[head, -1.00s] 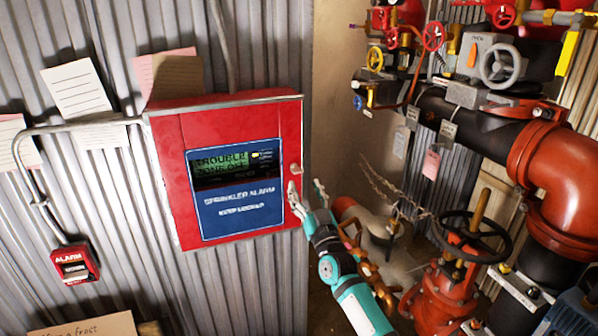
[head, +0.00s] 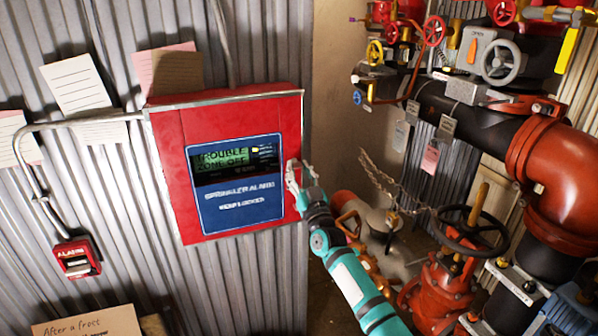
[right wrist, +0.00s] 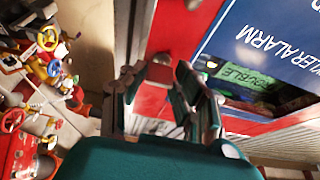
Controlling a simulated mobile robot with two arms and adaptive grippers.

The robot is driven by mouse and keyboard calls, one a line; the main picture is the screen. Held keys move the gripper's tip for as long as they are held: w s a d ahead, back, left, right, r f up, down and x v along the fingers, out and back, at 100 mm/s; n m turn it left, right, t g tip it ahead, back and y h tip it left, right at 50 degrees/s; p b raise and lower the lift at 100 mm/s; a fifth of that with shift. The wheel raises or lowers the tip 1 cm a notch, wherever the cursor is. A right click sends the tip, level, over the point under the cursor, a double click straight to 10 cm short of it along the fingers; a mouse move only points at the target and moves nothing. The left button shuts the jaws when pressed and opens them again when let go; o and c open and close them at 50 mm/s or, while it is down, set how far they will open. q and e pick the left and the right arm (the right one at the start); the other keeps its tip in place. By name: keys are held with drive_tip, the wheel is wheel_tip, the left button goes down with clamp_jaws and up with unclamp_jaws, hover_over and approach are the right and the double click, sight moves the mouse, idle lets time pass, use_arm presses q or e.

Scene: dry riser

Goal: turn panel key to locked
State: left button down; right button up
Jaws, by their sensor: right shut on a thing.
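The red alarm panel (head: 172,150) hangs on the corrugated wall in the head view, with a blue face plate (head: 240,205) and a green display (head: 219,159) reading "TROUBLE ZONE OFF". My right gripper (head: 295,170) is at the panel's right edge, at the height of the display, where the panel key sits. It is shut on the key, whose small body is mostly hidden by the fingers. In the right wrist view, my right gripper's fingers (right wrist: 160,75) close in front of the red panel front (right wrist: 185,28). The key's turn angle cannot be made out. My left gripper is not in view.
Red and black pipes (head: 480,125) with valves and a black handwheel (head: 469,228) fill the right side. A chain (head: 378,175) hangs behind my right arm. A small red alarm box (head: 76,258) is on the wall at lower left. Paper notes (head: 75,85) are around the panel.

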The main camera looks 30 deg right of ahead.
clamp_jaws()
